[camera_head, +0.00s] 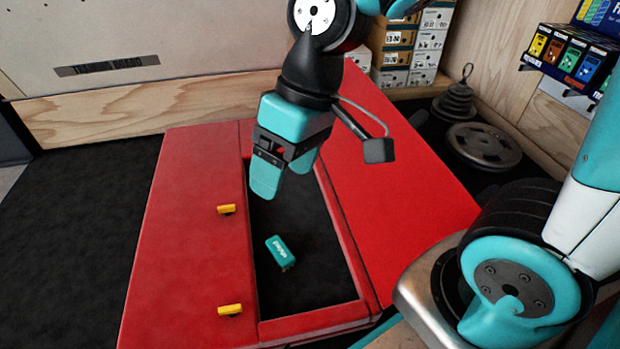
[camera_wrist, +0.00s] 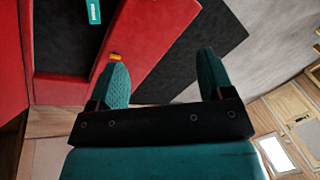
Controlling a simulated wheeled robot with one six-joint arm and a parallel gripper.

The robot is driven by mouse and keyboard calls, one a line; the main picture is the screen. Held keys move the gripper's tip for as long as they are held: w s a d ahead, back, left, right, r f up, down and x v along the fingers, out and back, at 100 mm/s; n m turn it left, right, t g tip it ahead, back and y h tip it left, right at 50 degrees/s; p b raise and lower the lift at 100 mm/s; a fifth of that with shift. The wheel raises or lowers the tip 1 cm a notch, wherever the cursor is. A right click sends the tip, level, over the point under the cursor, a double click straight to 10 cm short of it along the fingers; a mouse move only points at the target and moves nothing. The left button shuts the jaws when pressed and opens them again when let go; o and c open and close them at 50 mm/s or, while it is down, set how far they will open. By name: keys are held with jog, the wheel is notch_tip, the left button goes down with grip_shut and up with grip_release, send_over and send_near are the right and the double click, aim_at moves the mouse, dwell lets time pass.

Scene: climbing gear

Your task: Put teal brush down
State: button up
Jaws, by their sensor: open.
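The teal brush (camera_head: 280,252) lies on the dark floor of an open recess in the red box (camera_head: 185,240). It also shows at the top of the wrist view (camera_wrist: 94,12), cut off by the picture edge. My gripper (camera_head: 281,178) hangs above the far part of the recess, pointing down, apart from the brush. In the wrist view my gripper (camera_wrist: 162,80) has its two teal fingers spread wide with nothing between them.
Two yellow tabs sit on the red box, one nearer (camera_head: 230,310) and one farther (camera_head: 226,209). Weight plates (camera_head: 483,145) lie on the floor at the right. Stacked boxes (camera_head: 412,45) stand at the back. Dark floor matting (camera_head: 80,230) at the left is clear.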

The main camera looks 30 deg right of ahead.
jog(key=s+r+n, duration=0.1)
jog(key=s+r, duration=0.1)
jog(key=s, duration=0.4)
jog(key=shift+s+d+r, duration=0.35)
jog(key=shift+r, duration=0.05)
jog(key=shift+a, duration=0.1)
